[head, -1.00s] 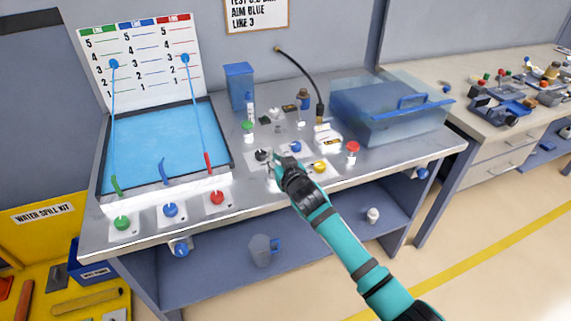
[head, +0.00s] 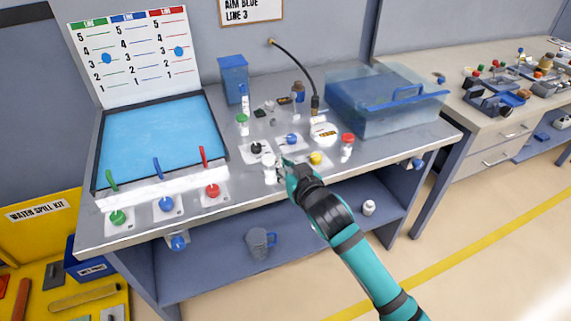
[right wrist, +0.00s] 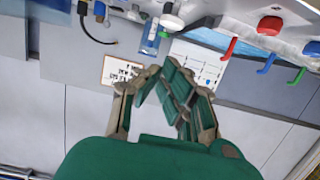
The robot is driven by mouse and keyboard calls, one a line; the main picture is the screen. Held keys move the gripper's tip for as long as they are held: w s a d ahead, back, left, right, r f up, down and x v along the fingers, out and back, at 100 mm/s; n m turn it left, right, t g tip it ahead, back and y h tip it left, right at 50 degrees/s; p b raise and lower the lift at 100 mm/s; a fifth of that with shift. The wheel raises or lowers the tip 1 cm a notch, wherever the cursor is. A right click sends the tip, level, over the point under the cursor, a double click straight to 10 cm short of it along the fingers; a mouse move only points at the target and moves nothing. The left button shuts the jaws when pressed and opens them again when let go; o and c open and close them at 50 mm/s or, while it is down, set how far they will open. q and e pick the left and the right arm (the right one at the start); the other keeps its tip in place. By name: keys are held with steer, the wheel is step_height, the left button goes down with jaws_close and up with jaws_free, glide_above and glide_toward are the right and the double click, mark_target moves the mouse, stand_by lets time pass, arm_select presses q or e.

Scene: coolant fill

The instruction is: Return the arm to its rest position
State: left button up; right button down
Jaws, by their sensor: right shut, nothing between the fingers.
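My right arm enters the head view from the lower right. Its gripper (head: 284,162) is shut and empty, above the front of the bench beside a white bottle (head: 270,170) and the knob plates; I cannot tell whether it touches anything. In the right wrist view the gripper's fingers (right wrist: 182,88) are closed together and point toward the wall and bench, which appear upside down. My left arm and gripper are not in view.
A lower shelf (head: 225,270) holds a mug (head: 260,242). Floor is free at right.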

stand_by(0.5)
steer(key=s+d+f+g+h, duration=0.1)
steer(key=s+d+f+g, duration=0.15)
steer(key=f, duration=0.95)
steer(key=s+d+f+g+h, duration=0.1)
steer(key=s+d+f, duration=0.15)
steer(key=f, duration=0.85)
steer(key=s+d+f+g+h, duration=0.1)
steer(key=s+d+f+g, duration=0.15)
steer(key=s+f, duration=0.4)
steer(key=s+d+f+g, duration=0.1)
steer(key=s+d+f, duration=0.2)
steer(key=f, duration=0.7)
steer(key=s+d+f+m+g+h, duration=0.1)
steer(key=s+d+f+g, duration=0.15)
steer(key=s+f, duration=0.6)
steer(key=s+d+f+g, duration=0.1)
steer(key=s+d+f, duration=0.2)
steer(key=s+f, duration=0.55)
steer(key=s+d+f+g, duration=0.1)
steer(key=s, duration=1)
steer(key=s+d+f+g, duration=0.1)
steer(key=s+g, duration=0.1)
steer(key=s, duration=0.9)
steer(key=shift+s+d+f+h, duration=0.25)
steer(key=shift+d+h, duration=0.05)
steer(key=shift+d, duration=0.1)
